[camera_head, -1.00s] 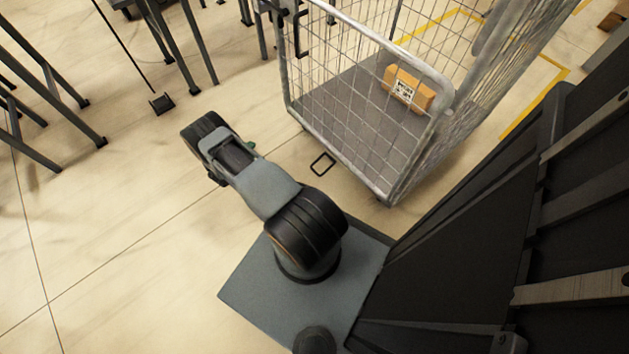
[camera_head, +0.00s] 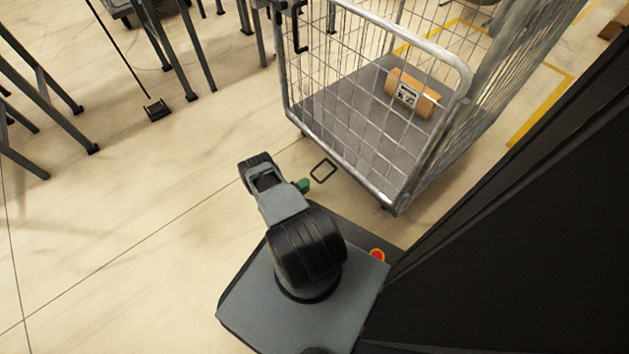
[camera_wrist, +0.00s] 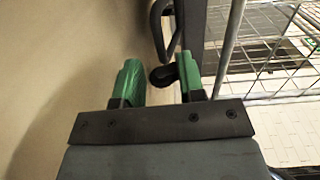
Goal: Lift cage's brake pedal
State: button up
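The brake pedal is a thin black loop (camera_head: 323,169) sticking out low at the near side of the wire roll cage (camera_head: 376,178). My gripper (camera_head: 303,186) shows in the head view as a bit of green just left of and below the loop. In the wrist view my gripper (camera_wrist: 160,80) has its two green fingers apart. The black pedal loop (camera_wrist: 159,32) lies beyond the fingertips there. A dark rounded piece shows near the gap between the fingers; I cannot tell whether it belongs to the pedal or whether it touches a finger.
A brown box (camera_head: 412,93) with a label lies on the cage floor. Grey table legs (camera_head: 170,55) stand at the upper left. A yellow floor line (camera_head: 541,108) runs behind the cage. The floor left of my arm is clear.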

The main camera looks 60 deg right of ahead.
aim_at(315, 178)
jog(key=shift+b+x, duration=0.6)
jog(key=shift+x, duration=2.2)
grip_shut()
